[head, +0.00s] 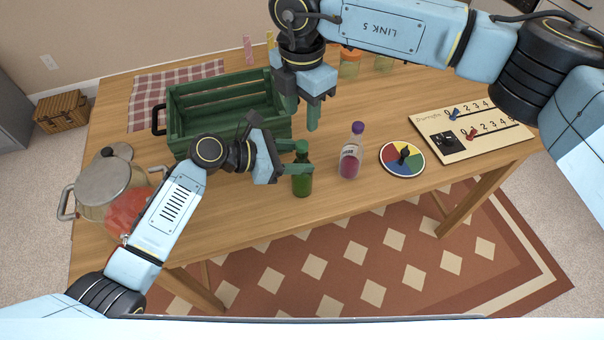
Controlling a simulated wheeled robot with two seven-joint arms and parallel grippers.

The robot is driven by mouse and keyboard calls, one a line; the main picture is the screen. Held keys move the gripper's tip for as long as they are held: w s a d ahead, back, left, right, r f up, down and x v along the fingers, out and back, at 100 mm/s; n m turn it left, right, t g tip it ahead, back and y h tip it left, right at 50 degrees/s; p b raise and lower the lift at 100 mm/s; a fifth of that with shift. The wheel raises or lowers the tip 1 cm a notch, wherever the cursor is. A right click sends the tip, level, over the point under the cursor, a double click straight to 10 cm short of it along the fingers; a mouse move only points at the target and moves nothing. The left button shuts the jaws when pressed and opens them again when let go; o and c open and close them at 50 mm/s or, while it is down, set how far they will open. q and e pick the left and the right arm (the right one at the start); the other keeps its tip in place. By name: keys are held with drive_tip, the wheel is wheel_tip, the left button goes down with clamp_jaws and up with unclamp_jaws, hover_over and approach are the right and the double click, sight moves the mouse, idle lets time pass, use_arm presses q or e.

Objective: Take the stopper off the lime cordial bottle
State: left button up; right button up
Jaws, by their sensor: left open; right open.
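A green bottle (302,184), which looks like the lime cordial, stands upright near the table's front edge. Its green stopper (302,146) is on top. My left gripper (297,157) is open at the bottle's upper part, its fingers reaching in from the left. I cannot tell whether they touch the glass. My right gripper (301,116) is open and empty, pointing down behind and above the green bottle, clear of the stopper. A second bottle (350,161) with pink-red contents and a purple stopper (358,128) stands to the right.
A metal pot (105,190) is at the left. A coloured spinner disc (402,159) and a numbered board (480,146) lie at the right. Jars (349,66) stand at the back.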

use_arm(q)
drive_tip(key=shift+w+d+f, duration=0.2)
drive_tip(key=shift+d+f, duration=0.05)
drive_tip(key=shift+d, duration=0.35)
